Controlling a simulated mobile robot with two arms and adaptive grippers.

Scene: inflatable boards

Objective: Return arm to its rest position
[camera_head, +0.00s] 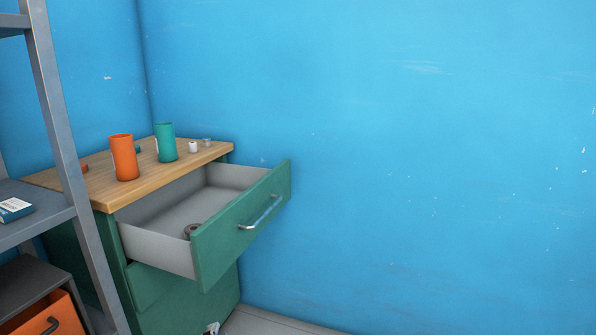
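Neither of my arms nor grippers shows in the head view. A green cabinet (187,303) with a wooden top (150,178) stands in the corner at the left. Its top drawer (240,226) is pulled well out, with a metal handle on the green front. Inside the grey drawer lies a small dark round thing (191,230), partly hidden by the drawer front. An orange cylinder (124,158) and a teal cylinder (166,143) stand upright on the cabinet top.
Small items, including a white one (193,147), are also on the cabinet top. A grey metal shelf (62,150) at the left holds a small box (14,209) and, lower down, an orange drawer or bin (45,318). Blue walls (420,150) close the back. The right side looks clear.

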